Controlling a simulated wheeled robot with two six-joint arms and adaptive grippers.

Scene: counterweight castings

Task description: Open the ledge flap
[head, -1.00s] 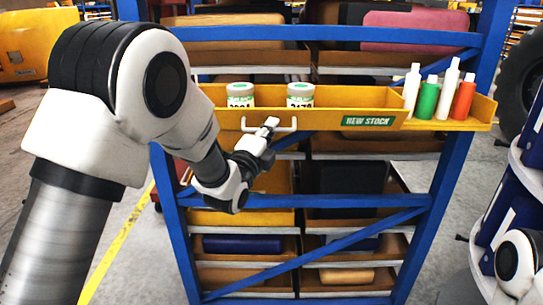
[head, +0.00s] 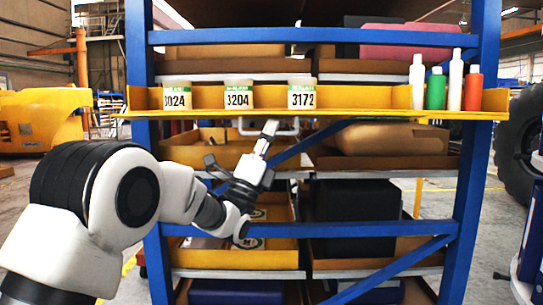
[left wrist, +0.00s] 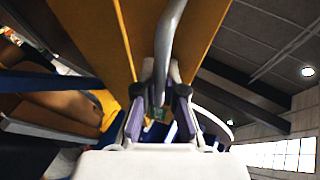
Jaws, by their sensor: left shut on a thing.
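The yellow ledge (head: 350,100) runs across the blue rack. Its front flap (head: 370,115) shows nearly edge-on, swung down to about level, with its outer face not visible. A pale bar handle (head: 286,132) shows just under the flap's front edge. My left gripper (head: 267,132) is shut on this handle from below. In the left wrist view the grey handle (left wrist: 170,35) runs between the fingers of the left gripper (left wrist: 160,95), in front of the yellow flap (left wrist: 125,30). My right gripper is not in view.
Labelled cans (head: 239,95) stand on the ledge, left and middle. White, green and red bottles (head: 455,85) stand at its right end. Blue rack posts (head: 470,190) and shelves with boxes (head: 385,140) lie behind. A large tyre (head: 518,150) is at the right.

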